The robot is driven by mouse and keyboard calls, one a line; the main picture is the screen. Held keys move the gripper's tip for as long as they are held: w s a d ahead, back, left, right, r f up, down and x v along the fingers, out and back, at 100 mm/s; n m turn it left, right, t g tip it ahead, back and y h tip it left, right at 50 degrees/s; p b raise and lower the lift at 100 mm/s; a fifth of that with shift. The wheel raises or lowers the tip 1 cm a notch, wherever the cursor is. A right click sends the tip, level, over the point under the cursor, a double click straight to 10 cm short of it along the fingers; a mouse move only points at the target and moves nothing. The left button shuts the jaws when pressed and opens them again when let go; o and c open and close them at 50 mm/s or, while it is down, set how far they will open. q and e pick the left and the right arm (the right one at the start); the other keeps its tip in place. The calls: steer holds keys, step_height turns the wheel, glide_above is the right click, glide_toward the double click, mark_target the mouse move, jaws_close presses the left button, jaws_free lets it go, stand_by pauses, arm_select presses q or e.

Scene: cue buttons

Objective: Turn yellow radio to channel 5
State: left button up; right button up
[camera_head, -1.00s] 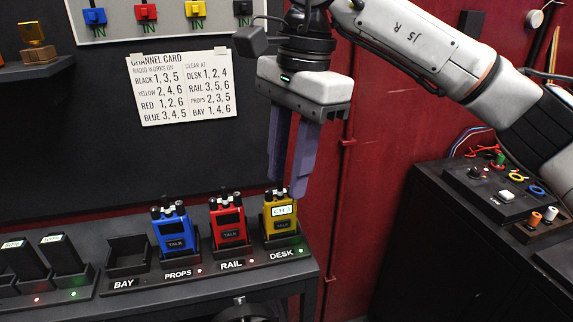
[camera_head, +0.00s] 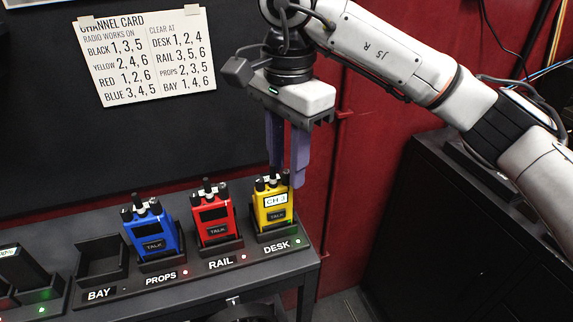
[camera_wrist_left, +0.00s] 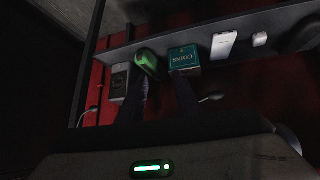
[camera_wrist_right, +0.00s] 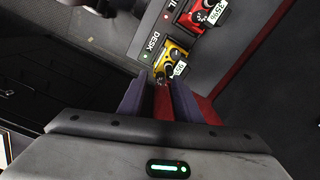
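The yellow radio (camera_head: 275,215) stands upright in the DESK dock at the right end of the dock row. Its display reads CH 3 in the head view, and dark knobs stick up from its top. It also shows in the right wrist view (camera_wrist_right: 172,54), just beyond the fingertips. My right gripper (camera_head: 286,176) points down at the radio's top, its two purple fingers apart with nothing held. One finger partly covers the knobs, and I cannot tell whether it touches them. My left gripper (camera_wrist_left: 163,84) is open and empty in the left wrist view, outside the head view.
A red radio (camera_head: 215,218) stands in RAIL and a blue radio (camera_head: 152,232) in PROPS. The BAY dock (camera_head: 101,262) is empty. The channel card (camera_head: 150,55) lists yellow 2, 4, 6 and desk 1, 2, 4. A shelf (camera_wrist_left: 206,32) holds small items near my left gripper.

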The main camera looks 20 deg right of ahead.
steer(key=shift+f, duration=0.4)
jaws_close()
steer(key=shift+m, duration=0.5)
steer(key=m, duration=0.2)
steer(key=shift+m+b, duration=0.3)
steer(key=shift+m, duration=2)
jaws_free()
